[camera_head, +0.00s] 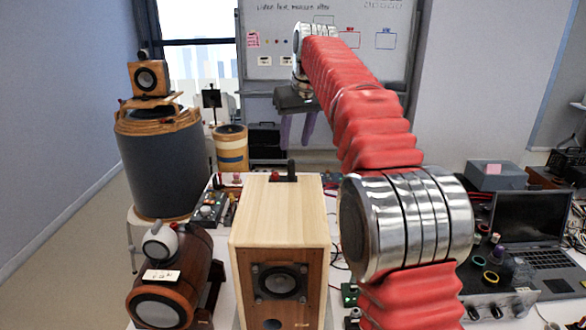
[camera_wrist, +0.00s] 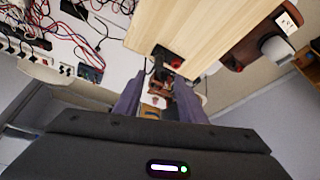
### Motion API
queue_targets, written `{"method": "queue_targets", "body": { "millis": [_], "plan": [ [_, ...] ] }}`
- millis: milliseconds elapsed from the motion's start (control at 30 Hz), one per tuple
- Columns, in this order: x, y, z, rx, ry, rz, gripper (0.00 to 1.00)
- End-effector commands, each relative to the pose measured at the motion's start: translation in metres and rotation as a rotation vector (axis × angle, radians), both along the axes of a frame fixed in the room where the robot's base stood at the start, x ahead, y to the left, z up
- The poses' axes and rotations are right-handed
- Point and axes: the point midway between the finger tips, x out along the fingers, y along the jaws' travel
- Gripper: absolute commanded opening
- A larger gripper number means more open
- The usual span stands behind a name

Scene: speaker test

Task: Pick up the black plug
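The black plug (camera_head: 291,168) stands up behind the top rear edge of the light wooden speaker box (camera_head: 275,210), beside a red terminal. In the wrist view the plug (camera_wrist: 159,66) is at the box's back, left of the red terminal (camera_wrist: 176,63), ahead of the gap between my fingers. My gripper (camera_head: 296,142), with two purple fingers, hangs above and behind the box in the head view. In the wrist view my gripper (camera_wrist: 157,92) is open, with nothing held between the fingers. The plug's lower part is hidden in the head view.
The white table carries a brown round speaker (camera_head: 175,275) at left and a laptop (camera_head: 533,235) at right. A grey cylinder speaker (camera_head: 165,165) stands behind left. Loose cables (camera_wrist: 90,20) and power strips lie at the wrist view's upper left.

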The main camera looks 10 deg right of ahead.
Motion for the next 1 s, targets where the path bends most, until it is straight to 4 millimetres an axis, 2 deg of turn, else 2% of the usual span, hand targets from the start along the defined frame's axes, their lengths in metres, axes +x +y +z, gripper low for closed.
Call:
{"method": "queue_targets", "body": {
  "millis": [100,233,733,1000],
  "plan": [
    [0.007,0.002,-0.019,0.0,0.003,0.0,0.37],
    [0.013,0.003,-0.033,0.0,0.002,0.0,0.37],
    [0.017,0.003,-0.042,0.0,0.001,0.0,0.37],
    [0.03,0.003,-0.071,0.0,0.002,0.0,0.37]
  ]
}}
